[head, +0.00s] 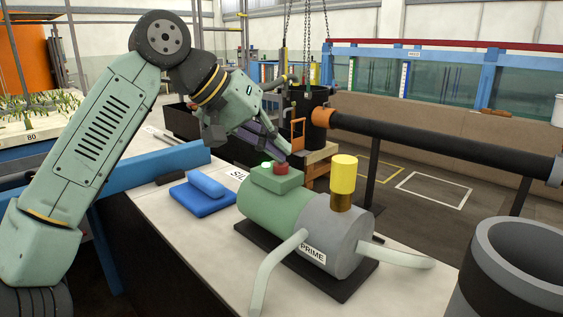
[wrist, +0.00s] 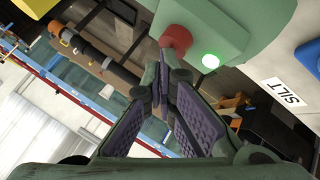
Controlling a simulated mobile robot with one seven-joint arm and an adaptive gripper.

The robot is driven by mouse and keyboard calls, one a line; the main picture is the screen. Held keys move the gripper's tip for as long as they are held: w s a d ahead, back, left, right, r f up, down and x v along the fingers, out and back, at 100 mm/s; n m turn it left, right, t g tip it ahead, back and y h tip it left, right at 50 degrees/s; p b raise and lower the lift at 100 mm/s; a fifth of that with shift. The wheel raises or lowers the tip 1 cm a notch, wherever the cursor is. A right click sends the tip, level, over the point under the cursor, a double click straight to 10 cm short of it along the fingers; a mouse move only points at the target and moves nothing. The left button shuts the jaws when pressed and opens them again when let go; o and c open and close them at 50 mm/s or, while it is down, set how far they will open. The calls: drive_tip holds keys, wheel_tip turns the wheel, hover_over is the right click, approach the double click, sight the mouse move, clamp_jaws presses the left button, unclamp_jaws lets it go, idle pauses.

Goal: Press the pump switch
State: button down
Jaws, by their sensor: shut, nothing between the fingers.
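The pump (head: 262,212) has a green motor body and a grey front marked PRIME, and sits on a dark base plate on the pale bench. A green switch box (head: 277,181) on top carries a red button (head: 281,169) and a small green button (head: 265,165). In the wrist view the red button (wrist: 176,38) and the glowing green one (wrist: 210,61) show on the box. My gripper (head: 286,151) is shut and empty, its tips pointing down at the red button. In the wrist view its tips (wrist: 163,62) overlap the red button's edge; I cannot tell whether they touch.
A yellow-topped brass fitting (head: 343,175) stands on the pump just right of the box. A dark pipe (head: 440,142) runs behind to the right. Pale hoses stick out in front.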

drive_tip(key=shift+f, duration=0.1)
idle(0.3)
drive_tip(key=shift+f, duration=0.4)
drive_tip(key=shift+r, duration=0.35)
drive_tip(key=shift+p, duration=0.3)
wheel_tip(320, 180, up, 6)
drive_tip(key=p, duration=0.5)
drive_tip(key=shift+r+p, duration=0.15)
drive_tip(key=shift+p, duration=0.2)
